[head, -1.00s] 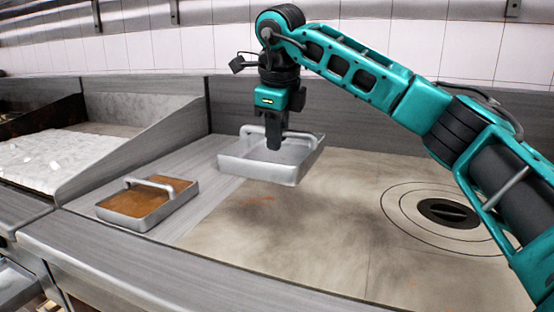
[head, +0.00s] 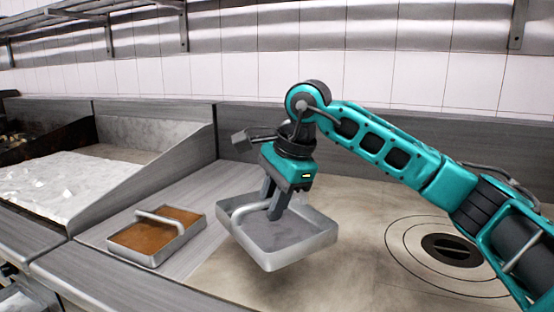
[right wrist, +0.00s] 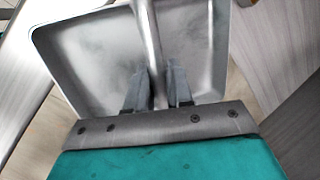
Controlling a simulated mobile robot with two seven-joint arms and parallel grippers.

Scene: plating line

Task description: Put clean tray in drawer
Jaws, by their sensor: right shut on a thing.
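The clean tray (head: 318,246) is an empty grey metal pan with a bar handle across it. My right gripper (head: 273,211) is shut on its handle and holds the tray tilted above the counter. In the right wrist view the handle (right wrist: 147,45) runs between the two fingers (right wrist: 157,90), with the bare tray floor (right wrist: 95,55) behind it. A second tray (head: 147,259) with brown contents and its own bar handle rests on the counter at the left. My left gripper is not in view. I cannot make out the drawer for certain.
A round burner plate (head: 452,249) is set in the cooktop (head: 350,285) at the right. A bin of white material (head: 55,185) lies at the far left behind a sloped metal divider (head: 165,170). A wall rack (head: 75,18) hangs at the top left.

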